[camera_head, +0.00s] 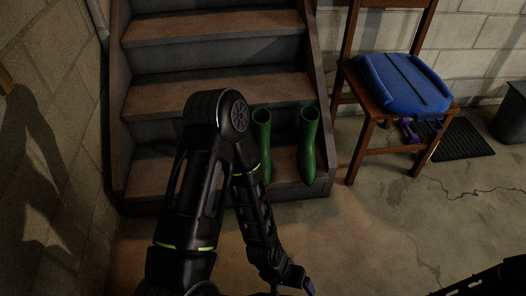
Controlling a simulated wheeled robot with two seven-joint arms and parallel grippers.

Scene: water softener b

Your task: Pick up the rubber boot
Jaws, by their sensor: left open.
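Two green rubber boots stand upright side by side on the lowest step of the wooden stairs. The left boot (262,133) is partly hidden behind my left arm. The right boot (308,150) shows whole, its toe pointing toward me. My left arm rises in front of the stairs and bends down to my left gripper (292,289) at the bottom edge of the view. The gripper is open, partly cut off by the frame, and well below and apart from both boots. A dark part of my right arm shows at the bottom right corner; its gripper is not seen.
Wooden stairs (215,90) fill the back left, beside a block wall (50,130). A wooden chair (356,150) with a blue object (402,83) on its seat stands right of the boots. A black mat (463,138) lies behind it. The concrete floor in front is clear.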

